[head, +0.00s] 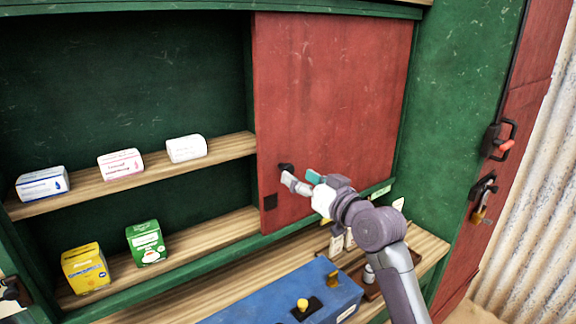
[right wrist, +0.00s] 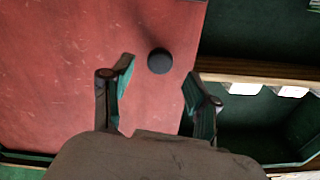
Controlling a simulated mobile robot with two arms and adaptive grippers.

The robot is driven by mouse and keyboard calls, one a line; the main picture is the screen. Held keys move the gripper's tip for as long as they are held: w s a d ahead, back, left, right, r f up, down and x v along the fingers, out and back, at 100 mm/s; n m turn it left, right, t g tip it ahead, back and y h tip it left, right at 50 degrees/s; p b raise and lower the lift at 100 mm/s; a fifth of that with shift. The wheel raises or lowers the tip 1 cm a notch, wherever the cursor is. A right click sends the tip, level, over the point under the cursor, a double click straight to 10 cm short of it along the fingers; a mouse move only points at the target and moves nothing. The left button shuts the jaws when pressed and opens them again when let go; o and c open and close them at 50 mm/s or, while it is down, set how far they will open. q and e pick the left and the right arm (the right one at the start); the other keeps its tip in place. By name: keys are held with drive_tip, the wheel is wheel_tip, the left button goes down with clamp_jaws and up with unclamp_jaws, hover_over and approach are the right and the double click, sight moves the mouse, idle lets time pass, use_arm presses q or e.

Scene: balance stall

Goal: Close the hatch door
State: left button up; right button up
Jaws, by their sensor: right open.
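The hatch door (head: 335,95) is a red sliding panel covering the right part of the green cabinet opening; the left part is open. My right gripper (head: 299,178) is open in front of the knob. In the right wrist view the knob (right wrist: 159,61) shows between the two spread fingers (right wrist: 158,72), against the red door (right wrist: 60,70). I cannot tell whether a finger touches it. I cannot make out my left gripper.
Small boxes, including a white one (head: 187,148), a green one (head: 146,243) and a yellow one (head: 86,268), stand on the shelves in the open part. A blue box (head: 345,290) with a yellow knob lies on the wooden counter (head: 428,246) below.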

sight(290, 171)
drive_tip(key=shift+p+x, duration=0.4)
drive_tip(key=shift+x, duration=2.25)
clamp_jaws()
